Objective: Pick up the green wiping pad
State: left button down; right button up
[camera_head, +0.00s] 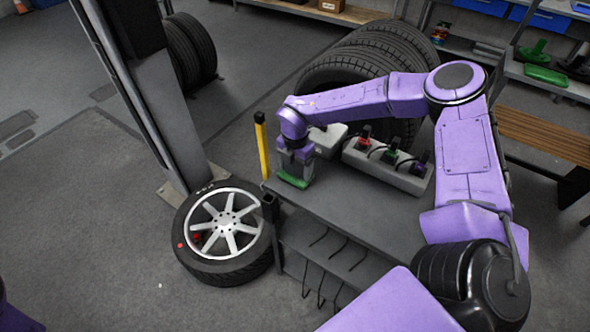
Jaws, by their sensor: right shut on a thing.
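The green wiping pad (291,181) is at the near left end of the grey bench top. My right gripper (294,172) points down over the pad and is shut on it. The fingertips are small here, and I cannot tell whether the pad touches the bench top or is just above it. My left gripper is not in view; only a bit of purple shows at the lower left edge.
The bench (345,213) also holds a grey box (328,140) and a connector block (385,172) with coloured plugs. A yellow post (262,146) stands at its left corner. A wheel (224,232) lies on the floor, left. Tyres (345,72) stand behind.

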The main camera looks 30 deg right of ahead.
jog(key=s+a+r+b, duration=0.5)
jog(key=s+a+r, duration=0.3)
jog(key=s+r, duration=0.3)
jog(key=shift+s+a+r, duration=0.15)
jog(key=shift+a+r, duration=0.1)
jog(key=shift+r, duration=0.4)
